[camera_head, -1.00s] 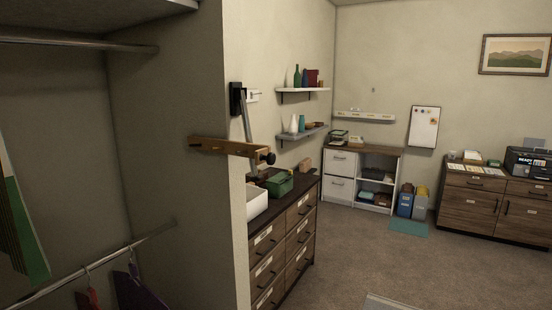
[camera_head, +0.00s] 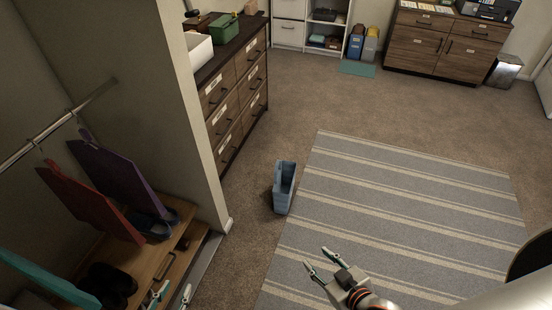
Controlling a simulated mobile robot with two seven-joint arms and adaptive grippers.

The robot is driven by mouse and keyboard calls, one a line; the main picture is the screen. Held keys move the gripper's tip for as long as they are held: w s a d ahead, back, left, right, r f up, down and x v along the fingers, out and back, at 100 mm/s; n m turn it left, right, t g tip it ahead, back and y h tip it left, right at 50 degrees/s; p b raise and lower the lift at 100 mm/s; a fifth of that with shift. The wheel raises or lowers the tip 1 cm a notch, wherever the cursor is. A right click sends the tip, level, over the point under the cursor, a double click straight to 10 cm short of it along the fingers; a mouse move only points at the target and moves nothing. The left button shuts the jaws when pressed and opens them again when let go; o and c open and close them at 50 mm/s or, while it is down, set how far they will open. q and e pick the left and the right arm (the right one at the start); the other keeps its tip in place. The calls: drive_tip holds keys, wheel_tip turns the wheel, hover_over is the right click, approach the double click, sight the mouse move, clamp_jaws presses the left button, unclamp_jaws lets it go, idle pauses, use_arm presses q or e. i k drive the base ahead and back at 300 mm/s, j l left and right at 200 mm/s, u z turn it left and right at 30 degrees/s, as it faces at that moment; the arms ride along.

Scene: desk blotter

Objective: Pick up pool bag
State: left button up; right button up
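I cannot tell for sure which thing is the pool bag. A blue, open-topped, upright bag or bin (camera_head: 284,188) stands on the carpet at the left edge of the striped rug. My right gripper (camera_head: 318,262) is over the rug, nearer and to the right of the blue thing, apart from it, with its fingers spread and empty. My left gripper (camera_head: 172,293) shows only its fingertips at the bottom edge, by the closet bench; they stand apart with nothing seen between them.
The closet at left has a rail with hanging clothes (camera_head: 112,175) and a wooden bench (camera_head: 150,262) with shoes. A wall end and a dark dresser (camera_head: 238,90) stand behind the blue thing. The striped rug (camera_head: 400,210) is clear. Blue and grey bins (camera_head: 362,43) stand at the back.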

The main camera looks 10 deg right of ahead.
sight(284, 181)
drive_tip(key=u, duration=0.4)
drive_tip(key=i+l+u, duration=0.15)
drive_tip(key=l+u, duration=0.6)
drive_tip(key=u, duration=0.2)
drive_tip(key=l+u, duration=0.35)
drive_tip(key=l, duration=0.65)
drive_tip(key=k+l+u, duration=0.1)
drive_tip(key=l, duration=1.5)
